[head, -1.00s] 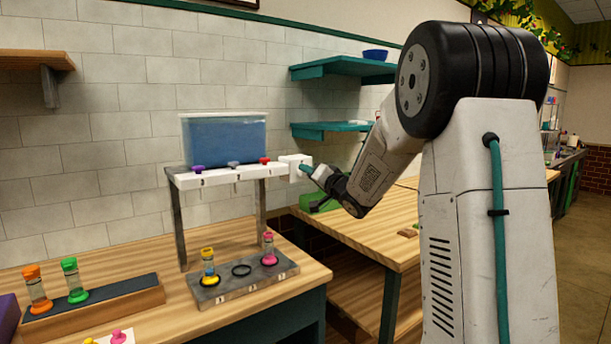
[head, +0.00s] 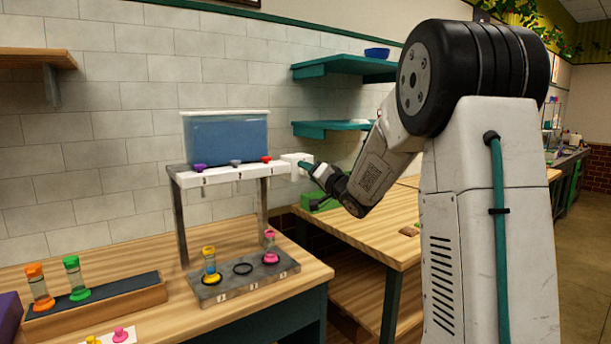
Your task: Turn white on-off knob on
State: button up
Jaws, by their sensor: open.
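The white box (head: 295,160) sits at the right end of the dispenser's white rail (head: 225,174). I cannot make out the white on-off knob; it is small here and may be hidden behind my fingers. My gripper (head: 308,167) is open, with its teal fingertips at the right face of the white box. I cannot tell whether they touch it or surround a knob.
A blue water tank (head: 226,135) stands above the rail, with purple, grey and red knobs along the rail. Below are a numbered grey rack (head: 243,281) with two vials and a dark rack (head: 95,295). A teal shelf (head: 330,129) is behind my arm.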

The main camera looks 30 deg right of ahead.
jog(key=shift+s, duration=0.1)
jog(key=s, duration=0.7)
jog(key=shift+s+f, duration=0.3)
jog(key=shift+f, duration=0.1)
jog(key=shift+d, duration=0.15)
